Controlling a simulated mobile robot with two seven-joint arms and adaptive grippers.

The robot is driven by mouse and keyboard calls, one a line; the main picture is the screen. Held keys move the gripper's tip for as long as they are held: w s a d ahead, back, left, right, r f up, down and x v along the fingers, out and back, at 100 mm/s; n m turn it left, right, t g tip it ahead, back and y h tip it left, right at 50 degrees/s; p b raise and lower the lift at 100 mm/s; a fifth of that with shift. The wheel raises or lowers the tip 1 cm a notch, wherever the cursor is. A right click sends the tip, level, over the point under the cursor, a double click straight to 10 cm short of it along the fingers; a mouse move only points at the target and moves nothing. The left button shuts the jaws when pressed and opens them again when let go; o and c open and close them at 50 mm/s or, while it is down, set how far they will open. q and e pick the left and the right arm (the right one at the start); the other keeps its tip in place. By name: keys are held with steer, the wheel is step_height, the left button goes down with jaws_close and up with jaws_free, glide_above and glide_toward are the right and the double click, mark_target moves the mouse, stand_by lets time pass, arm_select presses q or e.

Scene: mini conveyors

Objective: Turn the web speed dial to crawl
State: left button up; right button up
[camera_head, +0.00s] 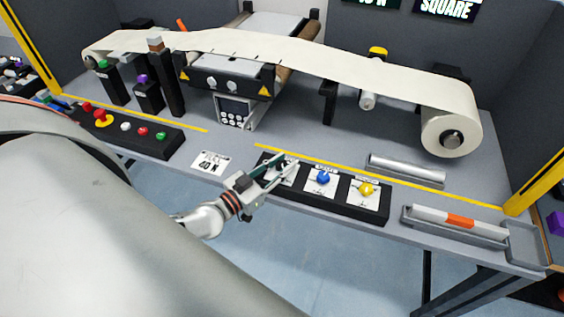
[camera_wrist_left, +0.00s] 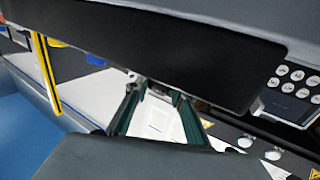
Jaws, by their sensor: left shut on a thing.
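A black panel (camera_head: 345,205) near the table's front edge carries a row of dials on white plates. The middle dial (camera_head: 323,178) is blue and the right dial (camera_head: 366,189) is yellow. My left gripper (camera_head: 285,168) is over the leftmost plate and shut on the dial there. Its fingers hide that dial, so its colour and pointer cannot be seen. The plate labels are too small to read, including any crawl mark. In the left wrist view, the two dark green finger pads of my left gripper (camera_wrist_left: 160,118) show, with white surfaces between them. My right gripper is not in view.
A cream web (camera_head: 350,75) runs above the table to a roll (camera_head: 449,120) at the right. A button box (camera_head: 127,129) with a red stop button stands left.

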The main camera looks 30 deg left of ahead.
arm_select(q)
steer(key=shift+n+y, duration=1.1)
steer(key=shift+y, duration=0.6)
steer(key=shift+r+n+y, duration=0.1)
steer(key=shift+n+y, duration=0.4)
steer(key=shift+y, duration=0.3)
steer(key=o, duration=1.1)
steer(key=shift+o, duration=0.2)
steer(key=s+d, duration=0.1)
steer(key=s, duration=1.1)
